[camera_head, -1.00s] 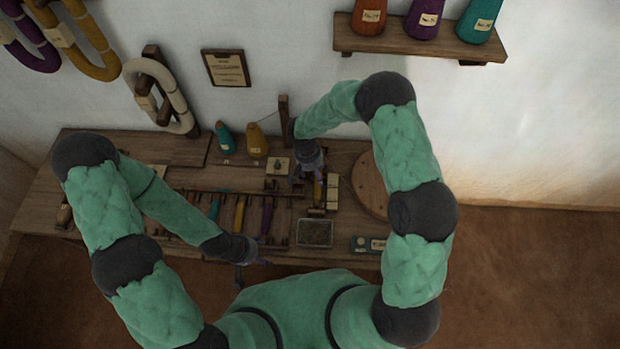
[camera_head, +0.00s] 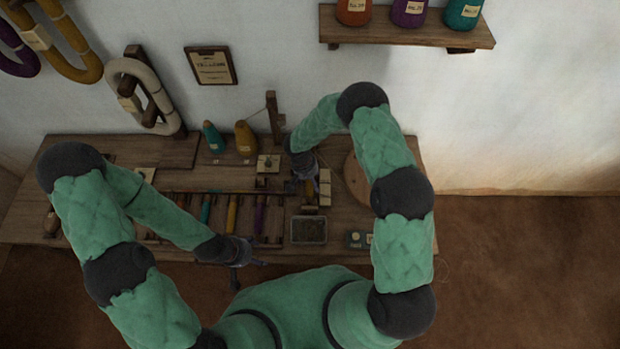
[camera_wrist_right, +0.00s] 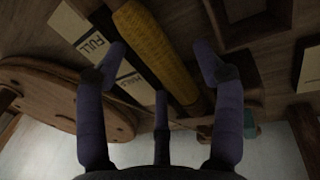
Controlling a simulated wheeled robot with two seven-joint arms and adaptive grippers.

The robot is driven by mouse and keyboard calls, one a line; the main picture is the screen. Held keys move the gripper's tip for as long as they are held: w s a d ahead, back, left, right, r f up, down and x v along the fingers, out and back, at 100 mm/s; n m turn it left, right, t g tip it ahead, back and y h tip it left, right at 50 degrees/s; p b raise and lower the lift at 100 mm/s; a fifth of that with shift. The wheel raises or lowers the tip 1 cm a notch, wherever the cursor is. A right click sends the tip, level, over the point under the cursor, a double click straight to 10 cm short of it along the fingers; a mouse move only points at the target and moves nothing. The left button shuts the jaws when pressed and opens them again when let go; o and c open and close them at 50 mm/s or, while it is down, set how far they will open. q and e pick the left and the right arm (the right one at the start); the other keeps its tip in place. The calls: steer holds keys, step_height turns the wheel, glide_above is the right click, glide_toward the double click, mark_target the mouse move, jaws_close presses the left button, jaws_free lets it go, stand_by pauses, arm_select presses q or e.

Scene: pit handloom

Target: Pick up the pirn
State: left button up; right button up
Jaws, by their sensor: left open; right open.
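A pirn wound with yellow thread (camera_wrist_right: 150,50) lies on the bench in the right wrist view, between the spread fingers of my right gripper (camera_wrist_right: 160,70). The fingers are open, and I cannot tell whether any touches it. In the head view my right gripper (camera_head: 303,172) is over the bench and hides most of this pirn. My left gripper (camera_head: 238,270) is open and empty at the bench's front edge, away from the pirn.
More coloured pirns, including a purple one (camera_head: 259,214), lie in a rack left of my right gripper. A card marked FULL (camera_wrist_right: 92,42) lies beside the yellow pirn. A dark tray (camera_head: 309,230) and a round wooden board (camera_head: 356,180) are close by.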

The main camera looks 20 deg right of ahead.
steer(key=shift+f, duration=0.2)
steer(key=c, duration=1.3)
steer(key=shift+o, duration=0.2)
